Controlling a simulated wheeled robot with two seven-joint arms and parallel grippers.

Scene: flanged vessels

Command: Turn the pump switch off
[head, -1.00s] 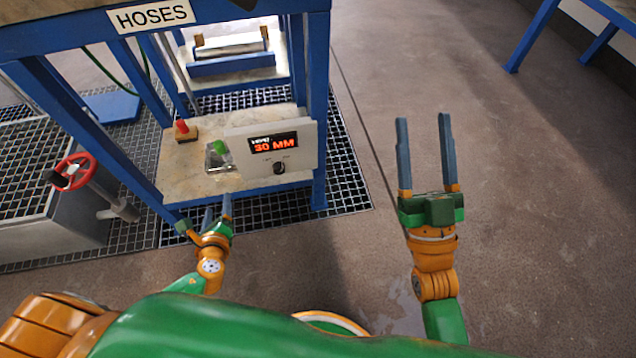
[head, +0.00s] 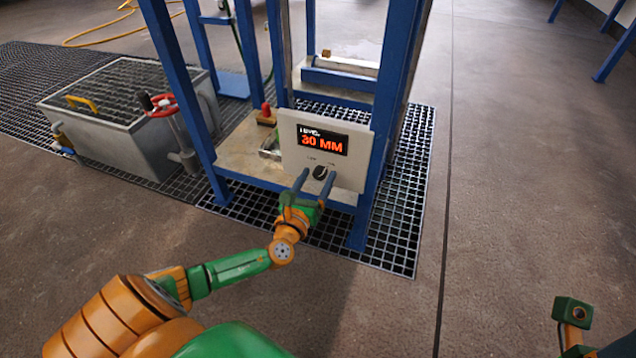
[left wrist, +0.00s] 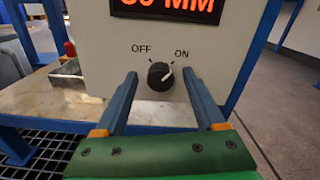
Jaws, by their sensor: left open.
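The pump switch (head: 320,172) is a black round knob on a pale panel (head: 291,133), below a red "30 MM" display (head: 322,142). In the left wrist view the knob (left wrist: 160,76) sits below the words OFF and ON, and its white pointer line is turned up and right, toward ON. My left gripper (head: 315,180) is open in front of the panel. In the left wrist view its fingertips (left wrist: 159,74) are on either side of the knob, apart from it. Whether the tips reach the panel is unclear. My right gripper's fingers are out of view.
The panel stands on a low shelf (head: 238,154) in a blue frame (head: 380,120). A red-topped button (head: 266,112) is left of the panel. A red valve wheel (head: 162,105) and a grey tank (head: 120,128) stand further left. Open floor (head: 520,180) lies to the right.

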